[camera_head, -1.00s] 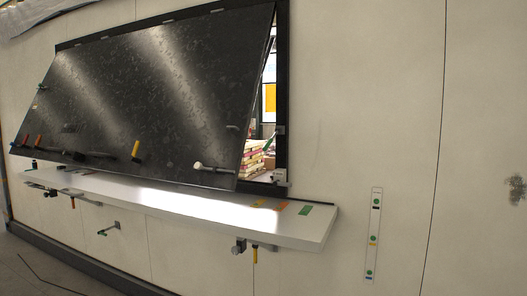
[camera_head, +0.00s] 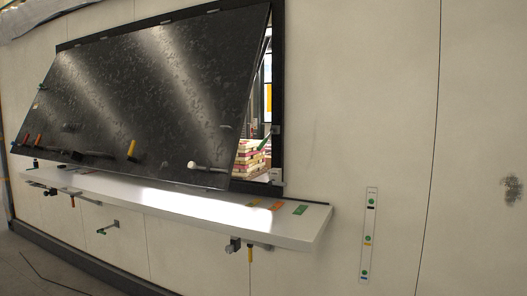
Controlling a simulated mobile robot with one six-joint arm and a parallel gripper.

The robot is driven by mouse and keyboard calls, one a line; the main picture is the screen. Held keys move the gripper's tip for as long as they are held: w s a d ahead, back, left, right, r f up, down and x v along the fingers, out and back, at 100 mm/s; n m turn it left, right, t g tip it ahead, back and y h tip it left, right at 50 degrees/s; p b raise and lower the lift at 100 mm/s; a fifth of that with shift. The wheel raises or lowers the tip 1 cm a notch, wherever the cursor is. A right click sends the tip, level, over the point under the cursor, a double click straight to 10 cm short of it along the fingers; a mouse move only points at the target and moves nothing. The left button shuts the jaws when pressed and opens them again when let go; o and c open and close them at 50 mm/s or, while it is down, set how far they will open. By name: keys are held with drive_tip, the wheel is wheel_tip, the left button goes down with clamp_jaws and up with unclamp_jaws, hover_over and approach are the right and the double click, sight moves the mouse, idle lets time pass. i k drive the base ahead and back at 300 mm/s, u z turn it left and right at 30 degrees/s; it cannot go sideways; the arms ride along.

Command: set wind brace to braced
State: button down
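A dark speckled hatch panel (camera_head: 140,90) hangs tilted outward over a wall opening, its lower edge standing away from the wall just above a white shelf (camera_head: 180,205). I cannot tell for sure which part is the wind brace. Candidates are a grey rod with a white end (camera_head: 207,168) at the panel's lower right and a dark bar (camera_head: 85,153) along its lower left. A yellow handle (camera_head: 132,150) and orange handles (camera_head: 32,140) also sit on the panel. My gripper is not in view.
Under the shelf are a bracket with a yellow handle (camera_head: 250,254), a small green-tipped lever (camera_head: 107,228) and an orange-handled fitting (camera_head: 72,201). A marked label strip (camera_head: 369,235) is on the wall at right. Stacked goods (camera_head: 251,160) show through the opening.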

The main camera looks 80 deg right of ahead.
sight(272, 130)
drive_tip(key=k, duration=2.6)
drive_tip(key=z, duration=0.95)
drive_tip(key=i, duration=1)
drive_tip(key=u, duration=0.1)
